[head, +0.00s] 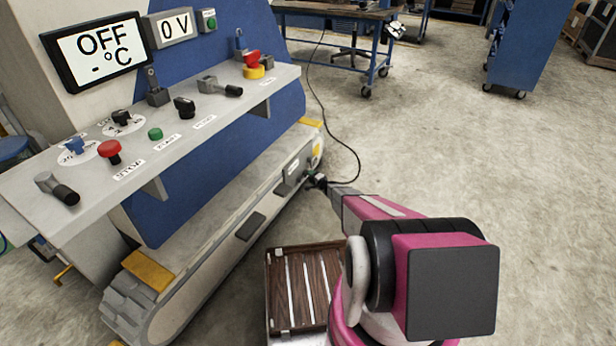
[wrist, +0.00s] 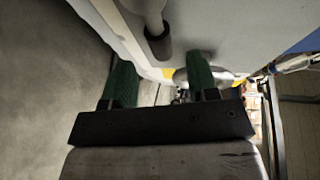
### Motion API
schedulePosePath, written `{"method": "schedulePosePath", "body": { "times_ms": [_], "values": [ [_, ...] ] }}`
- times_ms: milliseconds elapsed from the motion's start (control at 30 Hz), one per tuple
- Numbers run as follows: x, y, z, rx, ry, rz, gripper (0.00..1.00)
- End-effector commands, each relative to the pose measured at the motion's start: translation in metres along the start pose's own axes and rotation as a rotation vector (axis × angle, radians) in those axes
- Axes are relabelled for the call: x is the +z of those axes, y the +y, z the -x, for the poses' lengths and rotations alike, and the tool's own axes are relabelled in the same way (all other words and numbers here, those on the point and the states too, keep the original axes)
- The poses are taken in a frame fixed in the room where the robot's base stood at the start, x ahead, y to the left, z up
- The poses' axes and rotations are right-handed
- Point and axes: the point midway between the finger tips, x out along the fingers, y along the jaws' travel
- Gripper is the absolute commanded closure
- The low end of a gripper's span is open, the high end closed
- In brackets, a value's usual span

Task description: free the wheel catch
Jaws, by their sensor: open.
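In the wrist view my gripper (wrist: 160,78) has two green fingers set wide apart, with nothing between them that I can see held. A grey lever with a dark grip (wrist: 158,42) hangs in view just beyond and above the gap, against a pale panel (wrist: 210,25). I cannot tell whether it is the wheel catch, or whether a finger touches it. In the head view my pink arm reaches toward the far lower end of the tracked base (head: 210,265). No part of the base is clearly recognisable as the wheel catch.
A console shelf (head: 180,150) above the base carries levers, knobs, a red button (head: 110,150) and a green button (head: 155,134). The display (head: 95,50) reads OFF. A black cable (head: 345,150) crosses the floor. Floor at right is clear.

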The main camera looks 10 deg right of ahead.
Motion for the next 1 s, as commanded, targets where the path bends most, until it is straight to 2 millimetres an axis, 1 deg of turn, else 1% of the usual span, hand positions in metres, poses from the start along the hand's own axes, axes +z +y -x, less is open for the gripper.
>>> {"method": "schedulePosePath", "body": {
  "times_ms": [33, 100, 200, 300, 533, 567, 600, 667, 700, 733, 1000],
  "values": [
    [-0.001, 0.001, -0.013, -0.001, -0.001, 0.000, 0.46],
    [-0.002, 0.001, -0.023, -0.001, -0.001, 0.001, 0.46],
    [-0.001, 0.000, -0.033, 0.000, 0.000, 0.001, 0.46],
    [-0.001, 0.000, -0.038, 0.000, 0.000, 0.001, 0.46],
    [0.000, -0.001, -0.038, 0.000, 0.000, 0.000, 0.46],
    [0.000, -0.001, -0.038, 0.000, 0.000, 0.000, 0.49],
    [0.000, -0.001, -0.038, 0.000, 0.000, 0.000, 0.62],
    [0.000, -0.001, -0.038, 0.000, 0.000, 0.000, 0.82],
    [0.000, -0.001, -0.038, 0.000, 0.000, 0.000, 0.95],
    [0.000, 0.000, -0.038, 0.000, 0.000, 0.000, 1.00],
    [0.000, 0.001, -0.038, 0.006, -0.004, -0.015, 1.00]
  ]
}}
